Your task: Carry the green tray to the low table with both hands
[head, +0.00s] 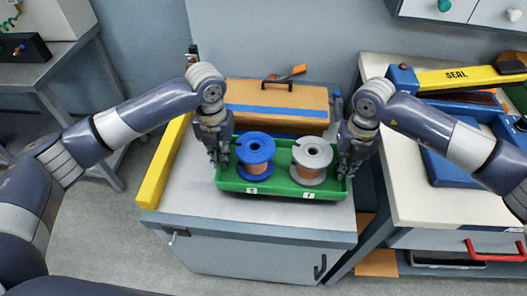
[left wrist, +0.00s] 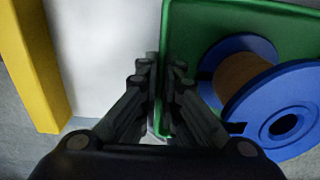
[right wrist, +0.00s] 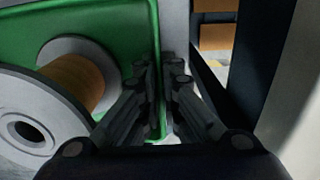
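The green tray (head: 281,188) sits on the white top of a grey cabinet (head: 258,229), near its front. It holds a blue spool (head: 255,148) at left and a grey spool (head: 312,155) at right, both upright and wound with copper-coloured material. My left gripper (head: 219,160) is at the tray's left end, its fingers close together on both sides of the end wall (left wrist: 165,60). My right gripper (head: 345,170) is likewise shut on the right end wall (right wrist: 155,60). I cannot tell which surface is the low table.
A brown case (head: 270,95) with a blue stripe lies behind the tray. A yellow bar (head: 163,165) lies along the cabinet's left edge. At right stands a bench (head: 410,205) with a yellow SEAL tool (head: 456,76). A grey table (head: 30,72) stands back left. Floor is clear at front left.

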